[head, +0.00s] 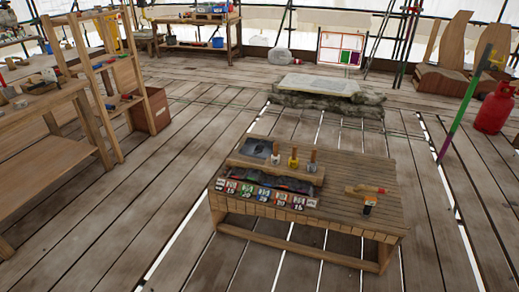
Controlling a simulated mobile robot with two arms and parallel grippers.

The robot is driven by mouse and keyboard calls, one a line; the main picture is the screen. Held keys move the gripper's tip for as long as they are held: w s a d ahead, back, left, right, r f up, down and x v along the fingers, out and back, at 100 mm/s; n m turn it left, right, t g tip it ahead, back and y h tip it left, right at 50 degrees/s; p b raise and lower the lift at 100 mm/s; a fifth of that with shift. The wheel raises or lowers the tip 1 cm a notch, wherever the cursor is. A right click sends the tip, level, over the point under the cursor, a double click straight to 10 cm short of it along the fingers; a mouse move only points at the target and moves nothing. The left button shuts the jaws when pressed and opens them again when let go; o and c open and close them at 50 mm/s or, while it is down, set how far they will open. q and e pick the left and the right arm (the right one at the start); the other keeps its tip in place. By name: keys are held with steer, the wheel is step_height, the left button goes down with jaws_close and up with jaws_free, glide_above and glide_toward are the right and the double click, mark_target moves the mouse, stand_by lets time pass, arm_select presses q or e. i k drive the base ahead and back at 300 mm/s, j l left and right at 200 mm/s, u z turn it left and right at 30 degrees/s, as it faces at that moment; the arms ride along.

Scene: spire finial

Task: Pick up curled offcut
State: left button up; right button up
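I cannot make out a curled offcut in the head view; the small things on the benches are too small to tell apart. A low slatted wooden table (345,177) stands in front of me. It carries a dark sheet (257,148), several small wooden-handled tools (293,158), a row of small numbered tags (262,194), and a wooden-handled tool (368,189) near its right side. Neither of my grippers is in view.
A wooden bench (50,100) with a ladder-like frame (88,75) stands left. A low stone block (325,88) lies beyond the table. A red gas cylinder (494,110) and a green-purple pole (465,105) stand right. Plank floor (150,205) is clear between bench and table.

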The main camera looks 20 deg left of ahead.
mark_target(260, 148)
steer(key=i+j+u, duration=0.25)
steer(key=i, duration=0.2)
steer(key=i+u, duration=0.3)
steer(key=i, duration=0.2)
